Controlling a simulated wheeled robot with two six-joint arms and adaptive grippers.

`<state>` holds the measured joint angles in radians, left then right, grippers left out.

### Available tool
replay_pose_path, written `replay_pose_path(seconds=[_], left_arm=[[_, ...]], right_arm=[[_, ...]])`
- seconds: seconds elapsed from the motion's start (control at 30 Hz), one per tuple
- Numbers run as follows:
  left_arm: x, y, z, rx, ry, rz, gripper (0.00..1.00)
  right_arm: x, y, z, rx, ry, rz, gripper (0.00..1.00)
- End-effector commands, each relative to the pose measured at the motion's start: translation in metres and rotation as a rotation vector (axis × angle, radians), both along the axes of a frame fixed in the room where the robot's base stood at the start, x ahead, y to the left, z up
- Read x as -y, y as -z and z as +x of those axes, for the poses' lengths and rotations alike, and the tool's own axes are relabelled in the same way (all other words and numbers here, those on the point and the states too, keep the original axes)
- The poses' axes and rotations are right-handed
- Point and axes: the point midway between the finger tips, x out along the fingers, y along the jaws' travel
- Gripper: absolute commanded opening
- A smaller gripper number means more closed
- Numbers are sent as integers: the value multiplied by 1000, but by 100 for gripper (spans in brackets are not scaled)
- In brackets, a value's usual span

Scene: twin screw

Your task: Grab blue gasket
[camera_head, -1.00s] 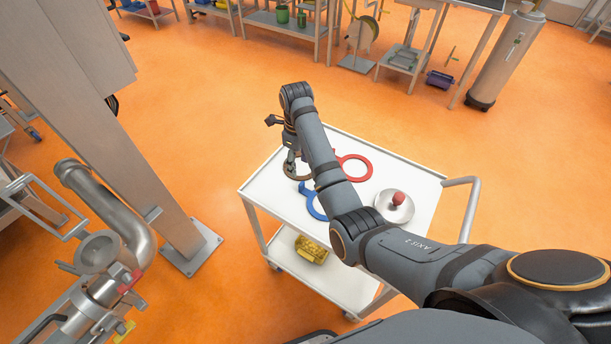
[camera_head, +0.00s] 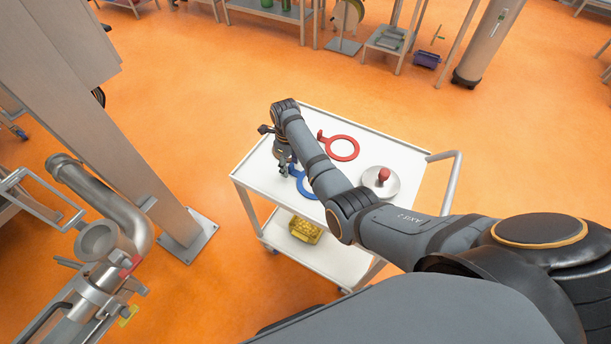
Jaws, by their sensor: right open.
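The blue gasket (camera_head: 300,186) lies flat on the top of the white cart (camera_head: 257,178). My right arm hides the right part of its ring, and its tab points up and left. My right gripper (camera_head: 287,170) is open and points down at the tab end of the blue gasket. I cannot tell whether the fingers touch the tab or are just above it. My left gripper is not in view.
A red gasket (camera_head: 355,149) lies behind my right arm on the cart. A round metal plate with a red knob (camera_head: 383,175) is at the right. A yellow part (camera_head: 304,229) sits on the lower shelf. A grey column (camera_head: 150,185) and pipes stand at the left.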

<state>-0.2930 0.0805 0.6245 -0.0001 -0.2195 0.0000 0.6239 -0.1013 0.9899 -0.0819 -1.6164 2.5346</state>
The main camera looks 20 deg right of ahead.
Motion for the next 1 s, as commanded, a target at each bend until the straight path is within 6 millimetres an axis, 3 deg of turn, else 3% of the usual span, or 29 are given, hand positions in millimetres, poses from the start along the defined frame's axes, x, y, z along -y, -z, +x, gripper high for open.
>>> replay_pose_path(seconds=[0.1, 0.23, 0.6, 1.0], left_arm=[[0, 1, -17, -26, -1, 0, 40], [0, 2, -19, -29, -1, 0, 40], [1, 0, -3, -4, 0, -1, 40], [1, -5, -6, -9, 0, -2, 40]], right_arm=[[0, 3, 0, 0, 0, 0, 51], [0, 3, 0, 0, 0, 0, 51], [0, 2, 0, 0, 0, 0, 1], [1, -4, 0, 1, -1, -1, 0]])
